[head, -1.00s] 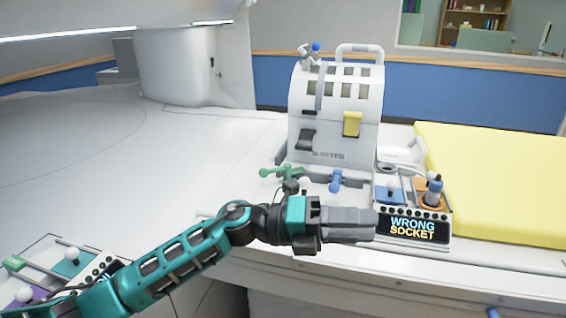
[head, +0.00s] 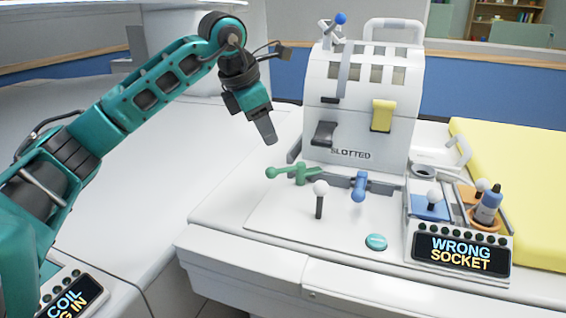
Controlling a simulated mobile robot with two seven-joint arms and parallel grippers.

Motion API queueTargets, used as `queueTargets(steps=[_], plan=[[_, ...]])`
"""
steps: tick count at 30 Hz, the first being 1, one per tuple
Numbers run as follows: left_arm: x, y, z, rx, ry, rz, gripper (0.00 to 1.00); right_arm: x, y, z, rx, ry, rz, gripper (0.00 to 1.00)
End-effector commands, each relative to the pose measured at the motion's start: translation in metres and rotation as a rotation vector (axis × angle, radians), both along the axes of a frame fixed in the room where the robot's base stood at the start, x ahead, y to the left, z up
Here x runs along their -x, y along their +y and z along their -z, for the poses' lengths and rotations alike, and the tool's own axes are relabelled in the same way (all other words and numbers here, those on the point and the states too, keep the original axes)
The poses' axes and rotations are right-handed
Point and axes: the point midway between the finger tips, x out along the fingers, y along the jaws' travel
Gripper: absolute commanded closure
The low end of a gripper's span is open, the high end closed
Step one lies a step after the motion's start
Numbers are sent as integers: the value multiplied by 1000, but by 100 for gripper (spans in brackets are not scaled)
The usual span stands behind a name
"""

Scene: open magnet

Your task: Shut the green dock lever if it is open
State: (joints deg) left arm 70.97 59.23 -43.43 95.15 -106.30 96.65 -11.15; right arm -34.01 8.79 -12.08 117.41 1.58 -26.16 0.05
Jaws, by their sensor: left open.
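The green dock lever (head: 292,173) sits at the front left foot of the white slotted coil unit (head: 362,105). Its arm points out to the left and ends in a round green knob; I cannot tell for sure whether it is open or shut. A blue lever (head: 359,186) beside it points toward the front. My left gripper (head: 268,135) hangs above and to the left of the green lever, fingers pointing down, apart from it. It is open, with nothing seen between its fingers. My right gripper is not in view.
A white-knobbed peg (head: 320,198) and a teal disc (head: 376,242) are on the white deck in front of the levers. A socket panel reading "WRONG SOCKET" (head: 460,252) stands at the right, beside a yellow pad (head: 520,185). The deck left of the green lever is clear.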

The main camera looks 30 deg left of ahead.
Motion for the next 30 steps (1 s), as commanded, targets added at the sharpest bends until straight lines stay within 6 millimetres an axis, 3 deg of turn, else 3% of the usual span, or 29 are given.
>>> queueTargets(steps=[9,15,28,30], plan=[[-28,-7,64,3,4,3,60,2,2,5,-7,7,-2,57],[-40,-9,89,5,2,1,60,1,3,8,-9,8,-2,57],[-45,-10,98,4,1,3,60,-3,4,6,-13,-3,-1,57],[-45,-10,98,4,1,3,65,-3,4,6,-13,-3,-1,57]])
